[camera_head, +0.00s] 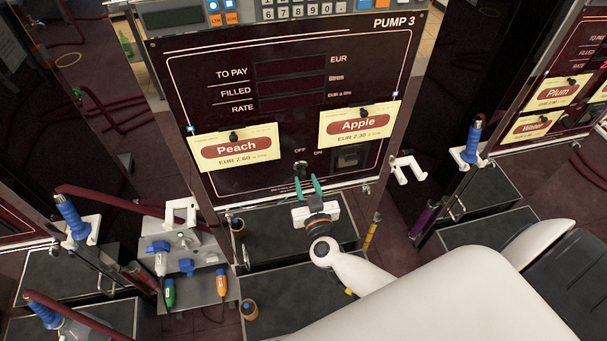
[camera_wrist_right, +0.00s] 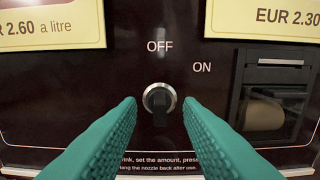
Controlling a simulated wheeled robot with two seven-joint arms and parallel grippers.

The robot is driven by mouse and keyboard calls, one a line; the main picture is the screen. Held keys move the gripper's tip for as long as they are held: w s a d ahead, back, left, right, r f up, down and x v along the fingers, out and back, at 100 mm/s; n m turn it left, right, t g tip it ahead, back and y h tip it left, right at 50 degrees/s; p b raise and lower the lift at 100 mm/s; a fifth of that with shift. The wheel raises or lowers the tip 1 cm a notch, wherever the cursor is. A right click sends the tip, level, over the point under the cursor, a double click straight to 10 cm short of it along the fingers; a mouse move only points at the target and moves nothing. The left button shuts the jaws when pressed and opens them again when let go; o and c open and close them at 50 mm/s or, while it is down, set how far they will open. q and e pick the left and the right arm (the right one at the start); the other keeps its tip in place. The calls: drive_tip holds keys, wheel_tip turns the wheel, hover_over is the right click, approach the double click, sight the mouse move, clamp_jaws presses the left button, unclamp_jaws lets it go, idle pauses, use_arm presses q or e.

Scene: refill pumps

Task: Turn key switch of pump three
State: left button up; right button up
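Pump three (camera_head: 235,88) stands in front of me with its dark panel. My right gripper (camera_head: 307,179) is open with green ribbed fingers. Its fingertips (camera_wrist_right: 159,108) are either side of the switch in the picture, with gaps; I cannot tell their depth from the panel. My left gripper is not in view.
A Peach card (camera_head: 237,148) and an Apple card (camera_head: 358,124) hang on the panel. A receipt slot (camera_wrist_right: 269,104) is right of the switch. A white nozzle hook (camera_head: 407,169) sticks out at the right edge.

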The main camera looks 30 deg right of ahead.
sight(303, 174)
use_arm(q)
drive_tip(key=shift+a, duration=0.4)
use_arm(e)
drive_tip(key=shift+x, duration=1.5)
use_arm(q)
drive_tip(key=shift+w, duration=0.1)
use_arm(e)
drive_tip(key=shift+c, duration=0.2)
clamp_jaws()
